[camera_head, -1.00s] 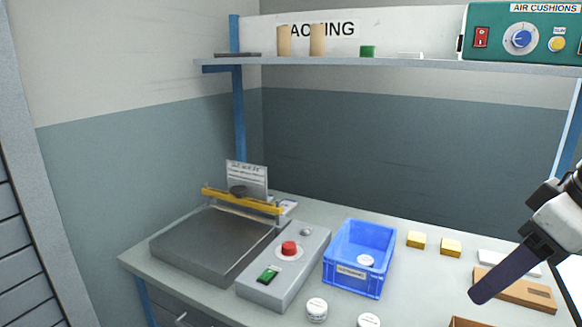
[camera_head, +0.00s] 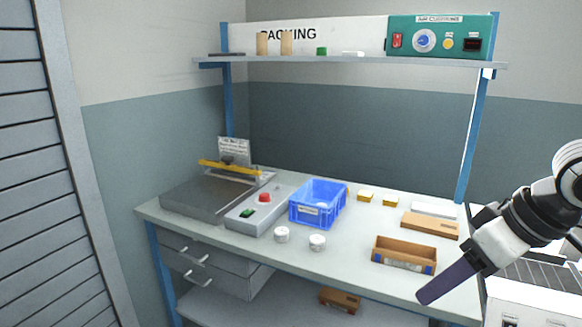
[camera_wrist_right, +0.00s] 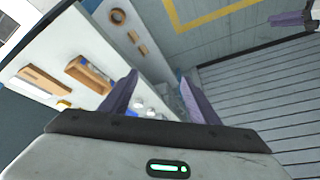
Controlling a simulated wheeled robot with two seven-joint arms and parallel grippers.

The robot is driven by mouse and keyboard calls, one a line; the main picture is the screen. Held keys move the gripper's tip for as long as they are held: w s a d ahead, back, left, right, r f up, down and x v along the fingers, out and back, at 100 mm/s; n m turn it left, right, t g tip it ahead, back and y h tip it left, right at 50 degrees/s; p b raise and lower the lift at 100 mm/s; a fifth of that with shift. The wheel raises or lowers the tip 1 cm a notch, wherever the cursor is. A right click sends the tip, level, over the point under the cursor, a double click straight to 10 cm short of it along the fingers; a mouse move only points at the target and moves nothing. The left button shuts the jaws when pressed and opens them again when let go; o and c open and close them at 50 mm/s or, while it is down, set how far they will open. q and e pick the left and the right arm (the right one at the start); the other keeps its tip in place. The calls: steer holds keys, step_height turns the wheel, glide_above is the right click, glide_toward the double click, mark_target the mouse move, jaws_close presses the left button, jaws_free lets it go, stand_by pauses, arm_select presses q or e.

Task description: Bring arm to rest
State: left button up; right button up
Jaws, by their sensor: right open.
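My right gripper (camera_head: 446,283) comes in from the right in the head view, in front of the bench's right end. Its dark finger points down and left, apart from the bench things. In the right wrist view the right gripper (camera_wrist_right: 158,92) shows two purple-grey fingers spread apart with nothing between them. My left gripper is not in the head view. A dark finger-like shape shows at the top right of the right wrist view, too partial to tell what it is.
The bench (camera_head: 350,258) holds a blue crate (camera_head: 318,217), an open cardboard box (camera_head: 404,266), a flat brown box (camera_head: 430,226), two white round tubs (camera_head: 317,242), yellow blocks (camera_head: 366,196) and a sealer (camera_head: 205,200). A shelf (camera_head: 350,62) carries a green control box (camera_head: 442,52). Floor in front is clear.

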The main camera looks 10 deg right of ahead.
steer(key=w+a+f+t+y, duration=0.15)
steer(key=a+f, duration=0.25)
steer(key=f, duration=0.8)
steer(key=w+a+f+t+y, duration=0.1)
steer(key=w+a+f, duration=0.3)
steer(key=f, duration=0.8)
steer(key=s+a+f, duration=0.3)
steer(key=s+f, duration=0.2)
steer(key=s, duration=0.1)
steer(key=s+a+f+t+h, duration=0.1)
steer(key=s+a+f, duration=0.2)
steer(key=s+f, duration=0.3)
steer(key=s+a+f+m+h, duration=0.1)
steer(key=s+a+f, duration=0.2)
steer(key=s+f, duration=0.3)
steer(key=shift+f, duration=0.2)
